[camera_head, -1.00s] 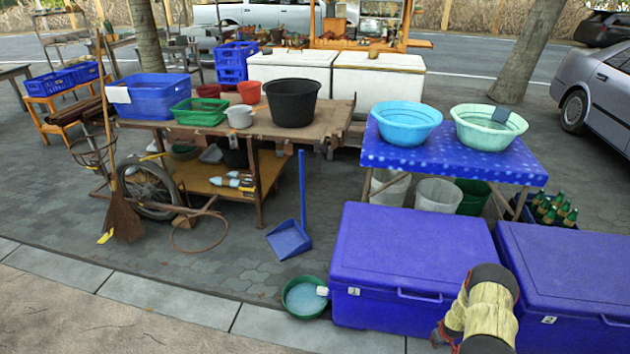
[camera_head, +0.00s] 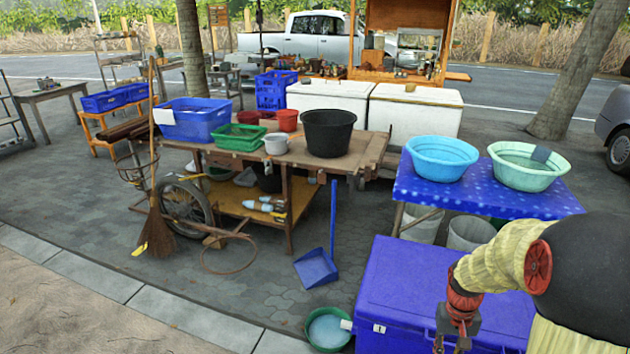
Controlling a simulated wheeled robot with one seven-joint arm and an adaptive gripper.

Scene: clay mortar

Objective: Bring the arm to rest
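My arm is in view at the lower right, wrapped in a cream cover with dark and red joint parts. My gripper (camera_head: 453,340) hangs at the end of the arm, in front of a blue cooler box (camera_head: 400,275). Its tips run to the bottom edge of the picture, so I cannot tell whether it is open or shut. I see nothing held in the part that shows. The arm hides the right part of the cooler.
A dotted blue table (camera_head: 420,190) bears a blue basin (camera_head: 442,158) and a pale green basin (camera_head: 527,165). A wooden cart (camera_head: 375,148) with tubs stands left of it. A blue dustpan (camera_head: 316,268) and a green bowl (camera_head: 327,330) are on the paving. Open paving lies left.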

